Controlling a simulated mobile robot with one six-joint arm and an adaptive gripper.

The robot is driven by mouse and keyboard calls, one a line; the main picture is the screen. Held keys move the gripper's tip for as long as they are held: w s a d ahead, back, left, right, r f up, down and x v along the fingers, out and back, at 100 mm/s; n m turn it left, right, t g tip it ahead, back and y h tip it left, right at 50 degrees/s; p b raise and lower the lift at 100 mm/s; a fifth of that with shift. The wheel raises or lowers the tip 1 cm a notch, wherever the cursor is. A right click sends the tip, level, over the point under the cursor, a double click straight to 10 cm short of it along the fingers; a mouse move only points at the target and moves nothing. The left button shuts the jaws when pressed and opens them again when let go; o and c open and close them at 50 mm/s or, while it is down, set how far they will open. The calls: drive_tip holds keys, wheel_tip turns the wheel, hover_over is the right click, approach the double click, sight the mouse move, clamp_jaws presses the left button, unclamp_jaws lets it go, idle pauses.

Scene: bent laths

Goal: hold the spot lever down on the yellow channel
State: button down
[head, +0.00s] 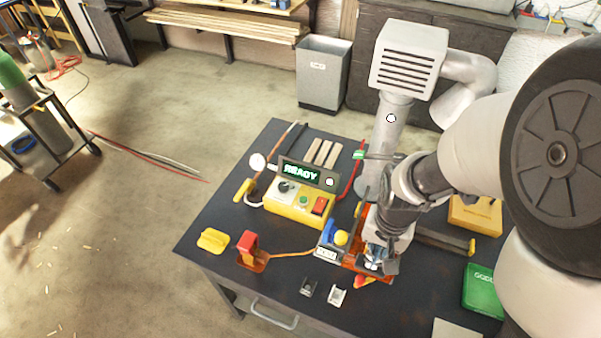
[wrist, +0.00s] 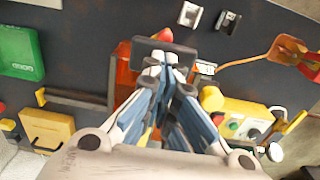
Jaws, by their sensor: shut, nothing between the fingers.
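My gripper (head: 375,266) is shut and empty, pointing down over an orange-red fixture (head: 352,262) near the front of the dark bench. In the wrist view its fingertips (wrist: 165,66) meet just by a dark rectangular pad (wrist: 150,45), which may be the lever's end; I cannot tell if they touch it. The orange-red base (wrist: 124,76) shows beside the pad. A blue part and a yellow ball (head: 341,238) stand left of the gripper. The yellow channel is not clearly seen; my fingers and wrist hide much of the fixture.
A yellow control box (head: 297,207) with a display reading READY stands behind left. A red clamp-like piece (head: 249,245), a yellow block (head: 213,240) and two small brackets (head: 337,297) lie left and in front. A green box (head: 482,289) and a yellow box (head: 475,214) are right.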

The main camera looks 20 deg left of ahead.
drive_tip(key=shift+s+f+b, duration=0.25)
drive_tip(key=shift+f+b, duration=0.3)
drive_tip(key=shift+f, duration=0.15)
drive_tip(key=shift+s+d+f, duration=0.1)
drive_tip(key=shift+s+f, duration=0.15)
drive_tip(key=shift+s, duration=0.05)
idle(2.8)
drive_tip(key=w+r+p, duration=0.3)
drive_tip(key=r+p, duration=0.6)
drive_tip(key=r, duration=0.2)
drive_tip(key=shift+w+r, duration=0.2)
drive_tip(key=shift+w, duration=0.1)
idle(0.4)
